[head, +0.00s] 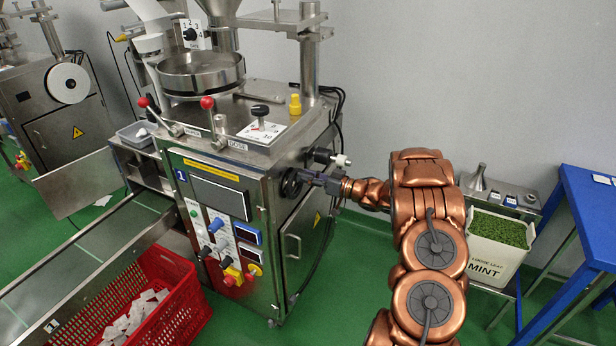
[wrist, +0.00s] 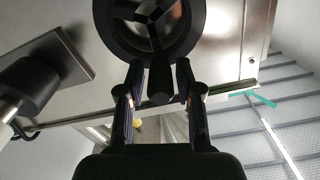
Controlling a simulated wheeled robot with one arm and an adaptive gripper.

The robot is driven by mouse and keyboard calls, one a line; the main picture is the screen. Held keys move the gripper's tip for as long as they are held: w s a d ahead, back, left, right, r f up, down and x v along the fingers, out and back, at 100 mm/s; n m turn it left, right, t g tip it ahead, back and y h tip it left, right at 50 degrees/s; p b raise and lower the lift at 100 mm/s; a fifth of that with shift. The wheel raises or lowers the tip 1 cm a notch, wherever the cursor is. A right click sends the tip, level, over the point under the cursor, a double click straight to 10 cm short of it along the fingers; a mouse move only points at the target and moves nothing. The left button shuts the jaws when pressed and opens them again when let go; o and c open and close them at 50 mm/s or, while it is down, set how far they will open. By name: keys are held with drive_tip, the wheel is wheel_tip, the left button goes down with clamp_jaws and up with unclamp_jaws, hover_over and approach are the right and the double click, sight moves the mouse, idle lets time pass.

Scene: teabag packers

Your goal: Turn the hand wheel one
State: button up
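The hand wheel (head: 291,183) is a black spoked wheel on the right side of the steel machine marked 1. In the wrist view its black rim and spokes (wrist: 152,12) fill the top centre. A dark knob or handle (wrist: 160,82) projects at the lower rim. My gripper (head: 325,180) is right beside the wheel, reaching in from the right. In the wrist view my gripper (wrist: 160,68) has one finger on each side of the handle, with narrow gaps seeming to show between. The fingers look parted; contact with the handle is not clear.
A black-and-white knob (head: 340,160) sticks out just above my gripper; it also shows at left in the wrist view (wrist: 30,88). A red crate (head: 190,290) stands at front left. A MINT bin (head: 490,262) and blue table (head: 590,215) are at right.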

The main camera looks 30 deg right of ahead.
drive_tip(key=shift+o, duration=0.9)
drive_tip(key=v, duration=1.2)
